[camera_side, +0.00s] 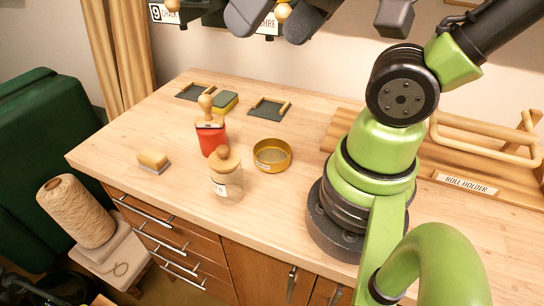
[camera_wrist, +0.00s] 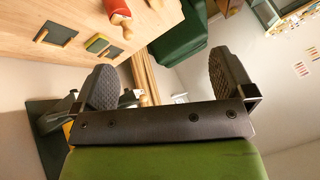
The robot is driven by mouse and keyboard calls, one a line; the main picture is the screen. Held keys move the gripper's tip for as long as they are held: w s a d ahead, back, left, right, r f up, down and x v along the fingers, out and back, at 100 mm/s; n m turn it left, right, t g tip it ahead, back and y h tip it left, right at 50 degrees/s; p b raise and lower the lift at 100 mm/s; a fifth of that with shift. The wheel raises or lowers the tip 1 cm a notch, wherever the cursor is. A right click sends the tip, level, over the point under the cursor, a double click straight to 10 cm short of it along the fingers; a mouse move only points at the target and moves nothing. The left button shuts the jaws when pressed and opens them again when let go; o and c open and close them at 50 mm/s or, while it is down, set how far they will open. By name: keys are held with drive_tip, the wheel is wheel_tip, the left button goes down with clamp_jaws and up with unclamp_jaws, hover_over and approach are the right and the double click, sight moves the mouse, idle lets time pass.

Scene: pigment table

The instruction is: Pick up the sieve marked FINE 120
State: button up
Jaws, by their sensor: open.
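A round, shallow brass-coloured sieve (camera_side: 272,154) sits on the wooden table, left of my arm's base. It has a small pale label on its near side, too small to read. I see no other sieve, and the wrist view does not show this one. My gripper (camera_side: 275,18) is high above the table at the top edge of the side view, far from the sieve. In the wrist view my gripper (camera_wrist: 167,80) has its two dark pads wide apart with nothing held between them.
A wooden-lidded jar (camera_side: 226,178) stands close at the sieve's left front. A red container (camera_side: 211,140) with a wooden-handled piece stands behind it. A brush (camera_side: 153,160), a sponge (camera_side: 224,103) and dark trays (camera_side: 268,108) lie further off. A roll holder (camera_side: 470,150) is at right.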

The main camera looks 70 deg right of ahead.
drive_tip(key=w+d+f+n+g+h, duration=0.1)
drive_tip(key=w+d+f+n+g, duration=0.15)
drive_tip(key=w+f, duration=0.2)
drive_tip(key=n+g, duration=0.5)
drive_tip(key=n, duration=0.1)
hover_over(271, 158)
wheel_tip(271, 158, down, 15)
drive_tip(key=shift+t+h, duration=0.25)
drive_tip(key=shift+h, duration=0.15)
drive_tip(key=shift+f, duration=5.3)
drive_tip(key=c, duration=0.7)
drive_tip(key=shift+r, duration=0.1)
